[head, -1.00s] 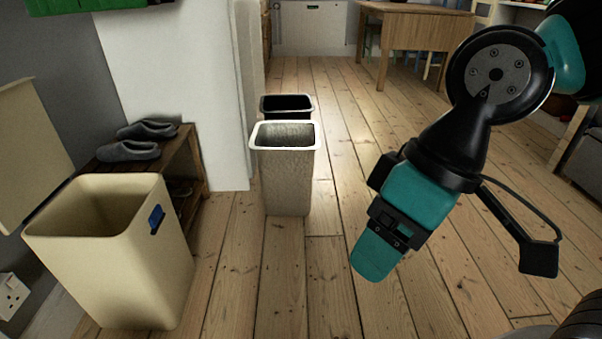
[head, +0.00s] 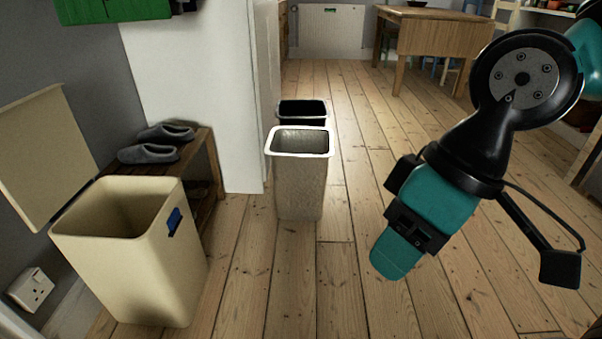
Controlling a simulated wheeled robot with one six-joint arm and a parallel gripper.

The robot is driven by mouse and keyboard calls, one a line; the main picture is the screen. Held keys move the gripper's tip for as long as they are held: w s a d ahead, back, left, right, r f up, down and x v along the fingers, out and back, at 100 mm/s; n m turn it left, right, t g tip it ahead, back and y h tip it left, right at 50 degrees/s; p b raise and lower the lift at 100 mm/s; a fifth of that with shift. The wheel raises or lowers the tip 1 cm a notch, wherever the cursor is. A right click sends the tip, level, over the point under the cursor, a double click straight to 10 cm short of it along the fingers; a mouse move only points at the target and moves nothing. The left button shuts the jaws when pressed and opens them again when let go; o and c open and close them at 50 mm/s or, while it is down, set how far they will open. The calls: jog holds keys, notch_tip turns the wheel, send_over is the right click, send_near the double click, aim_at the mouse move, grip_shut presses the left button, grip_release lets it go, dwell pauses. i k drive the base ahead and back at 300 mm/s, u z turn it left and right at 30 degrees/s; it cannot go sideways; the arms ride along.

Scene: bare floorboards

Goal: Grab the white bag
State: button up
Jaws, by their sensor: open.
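No separate white bag can be made out. A tall grey-beige bin (head: 300,185) with a white rim stands on the floorboards in the middle; I cannot tell whether the white at its rim is a bag or part of the bin. Its inside looks grey and shadowed. My gripper (head: 392,262) hangs at the end of my teal and black arm, right of this bin and nearer to me, apart from it. It is open, with nothing seen in it; its fingers are seen from behind and the gap is hidden.
A black bin (head: 302,108) stands just behind the white-rimmed one. A cream bin (head: 135,265) with its lid (head: 45,150) raised stands front left, by a shoe rack with grey slippers (head: 150,152). A wooden table (head: 430,38) is far back. Floor in the middle is clear.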

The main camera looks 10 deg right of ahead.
aim_at(300, 156)
jog(key=z, duration=0.5)
jog(key=i, duration=1.25)
jog(key=u, duration=0.65)
jog(key=i, duration=0.55)
jog(key=u, duration=0.6)
